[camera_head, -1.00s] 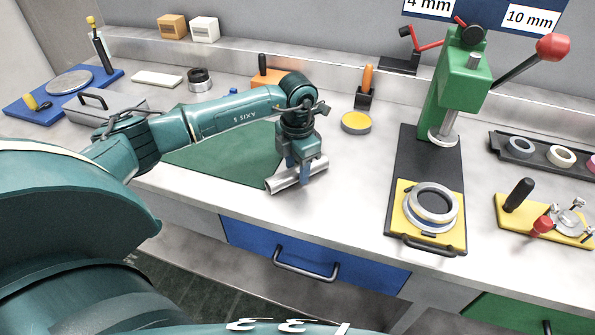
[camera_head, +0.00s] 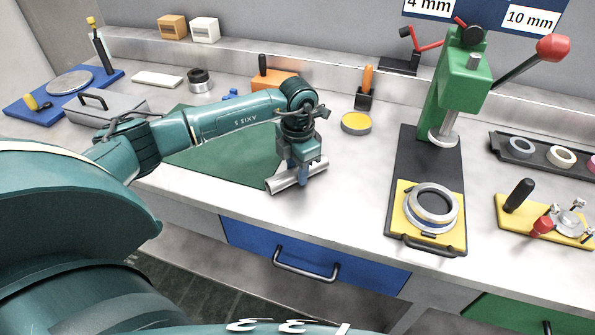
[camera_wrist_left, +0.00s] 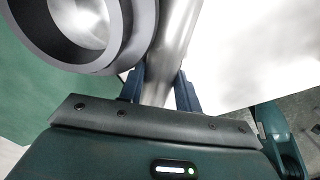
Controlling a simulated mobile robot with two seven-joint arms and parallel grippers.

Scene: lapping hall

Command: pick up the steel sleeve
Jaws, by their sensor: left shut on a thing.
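The steel sleeve (camera_head: 284,184) is a shiny hollow tube lying on its side, low over the bench near its front edge, at the right corner of the green mat. I cannot tell whether it touches the bench. My left gripper (camera_head: 306,177) comes down on it from above and is shut on it, hiding part of its middle. In the left wrist view, polished steel of the sleeve (camera_wrist_left: 172,45) runs between the blue fingers of the left gripper (camera_wrist_left: 160,88). A thick round open end shows at upper left there. My right gripper is not in view.
The green mat (camera_head: 225,158) lies under my left arm. A green press (camera_head: 462,88) with a red-knobbed lever stands to the right, with rings on its yellow plate (camera_head: 400,220). A yellow-topped round tin (camera_head: 356,122) stands behind the sleeve. The bench between sleeve and press is clear.

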